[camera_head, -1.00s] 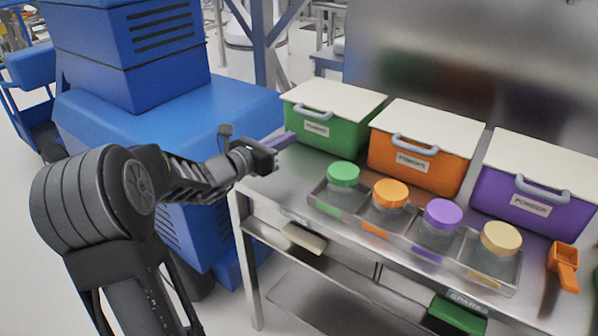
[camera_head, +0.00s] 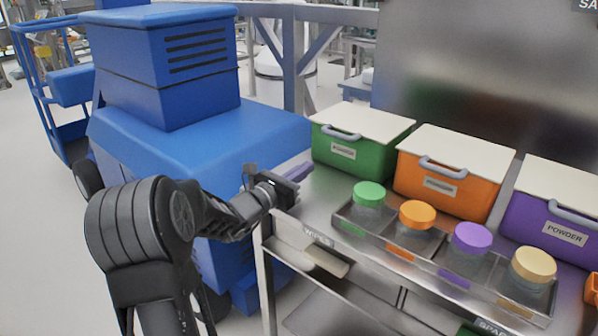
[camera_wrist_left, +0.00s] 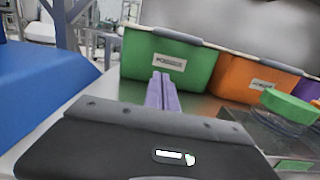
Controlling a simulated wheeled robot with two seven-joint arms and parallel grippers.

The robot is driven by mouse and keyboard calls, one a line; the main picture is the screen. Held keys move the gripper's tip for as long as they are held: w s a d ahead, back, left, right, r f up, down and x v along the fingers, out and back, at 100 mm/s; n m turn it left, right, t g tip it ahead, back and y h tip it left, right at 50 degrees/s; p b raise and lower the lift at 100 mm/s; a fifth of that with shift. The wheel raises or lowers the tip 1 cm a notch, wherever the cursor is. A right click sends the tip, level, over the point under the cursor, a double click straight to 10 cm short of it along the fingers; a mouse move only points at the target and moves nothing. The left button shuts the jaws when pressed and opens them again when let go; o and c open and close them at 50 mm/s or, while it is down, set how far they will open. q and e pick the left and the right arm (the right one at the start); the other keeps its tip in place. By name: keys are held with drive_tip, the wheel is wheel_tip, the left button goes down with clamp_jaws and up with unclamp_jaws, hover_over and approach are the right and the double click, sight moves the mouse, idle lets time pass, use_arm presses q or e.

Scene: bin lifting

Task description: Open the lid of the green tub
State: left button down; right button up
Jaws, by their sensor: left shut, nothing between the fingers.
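The green tub (camera_head: 352,156) stands at the left end of the metal table, its white lid (camera_head: 365,122) lying flat and closed on top. A grey handle (camera_head: 341,134) runs along the lid's front edge, above the POWDER label. My left gripper (camera_head: 309,166), with purple fingers, is shut and empty. It is low in front of the tub's left front corner, below the handle. In the left wrist view, the closed fingers (camera_wrist_left: 162,92) point at the tub's front wall (camera_wrist_left: 140,55); whether they touch it I cannot tell. My right gripper is not in view.
An orange tub (camera_head: 470,196) and a purple tub (camera_head: 530,216) stand to the right, lids closed. A tray (camera_head: 345,214) of jars with coloured lids sits in front. A blue machine (camera_head: 200,145) stands left of the table. A metal panel (camera_head: 500,75) rises behind.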

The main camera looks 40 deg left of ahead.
use_arm(q)
drive_tip(key=w, duration=0.5)
drive_tip(key=shift+w+r, duration=0.15)
drive_tip(key=shift+w, duration=0.2)
drive_tip(key=shift+w+r+p, duration=0.2)
drive_tip(key=shift+w+r, duration=0.05)
drive_tip(key=shift+r, duration=0.4)
drive_tip(key=shift+w+r+p, duration=0.25)
drive_tip(key=shift+r, duration=0.4)
drive_tip(key=shift+w+r+p, duration=0.2)
drive_tip(key=shift+w+r, duration=0.05)
drive_tip(key=shift+r, duration=0.4)
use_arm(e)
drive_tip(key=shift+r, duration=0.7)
use_arm(q)
drive_tip(key=shift+r, duration=0.1)
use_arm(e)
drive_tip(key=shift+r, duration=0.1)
